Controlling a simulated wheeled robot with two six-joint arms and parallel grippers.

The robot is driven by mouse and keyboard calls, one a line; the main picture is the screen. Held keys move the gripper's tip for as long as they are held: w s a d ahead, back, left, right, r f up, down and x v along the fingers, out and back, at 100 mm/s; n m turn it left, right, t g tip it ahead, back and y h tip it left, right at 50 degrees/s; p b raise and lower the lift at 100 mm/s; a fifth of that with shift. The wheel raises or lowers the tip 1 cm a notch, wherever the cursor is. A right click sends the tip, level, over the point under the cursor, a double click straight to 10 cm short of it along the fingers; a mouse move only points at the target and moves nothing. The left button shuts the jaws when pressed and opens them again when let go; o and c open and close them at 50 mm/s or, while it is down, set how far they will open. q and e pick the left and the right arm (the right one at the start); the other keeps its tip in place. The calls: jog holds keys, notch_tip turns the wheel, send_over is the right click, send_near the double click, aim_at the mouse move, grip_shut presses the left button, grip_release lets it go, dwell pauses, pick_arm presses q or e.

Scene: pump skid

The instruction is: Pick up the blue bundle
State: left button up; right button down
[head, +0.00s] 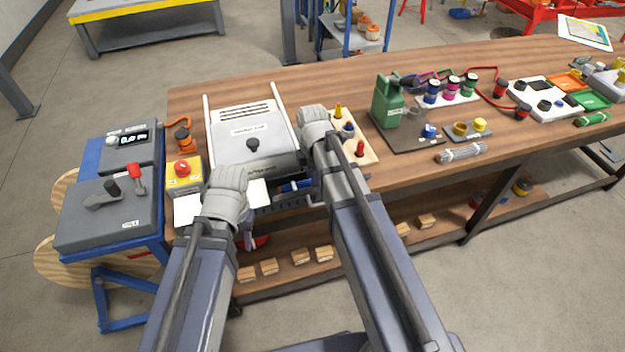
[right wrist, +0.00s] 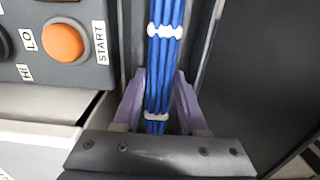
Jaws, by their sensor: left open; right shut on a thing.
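The blue bundle (right wrist: 163,60) is a set of blue strands bound by white ties. In the right wrist view it runs between the purple fingers of my right gripper (right wrist: 158,98), which is shut on it. In the head view the bundle (head: 297,185) shows as a short blue piece at the front of the white machine, partly hidden by my right arm. The right fingers are hidden in that view. My left gripper (head: 248,238) is open and empty near the table's front edge, left of the bundle, its fingers only partly seen.
The white machine (head: 240,120) stands just behind the bundle. A panel with an orange START button (right wrist: 62,43) is close beside the right fingers. A wooden block with coloured pegs (head: 362,150) is to the right. A red stop button (head: 183,168) is at left.

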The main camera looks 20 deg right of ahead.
notch_tip(320, 180, up, 9)
jog(key=p, duration=0.8)
jog(key=shift+d+f, duration=0.1)
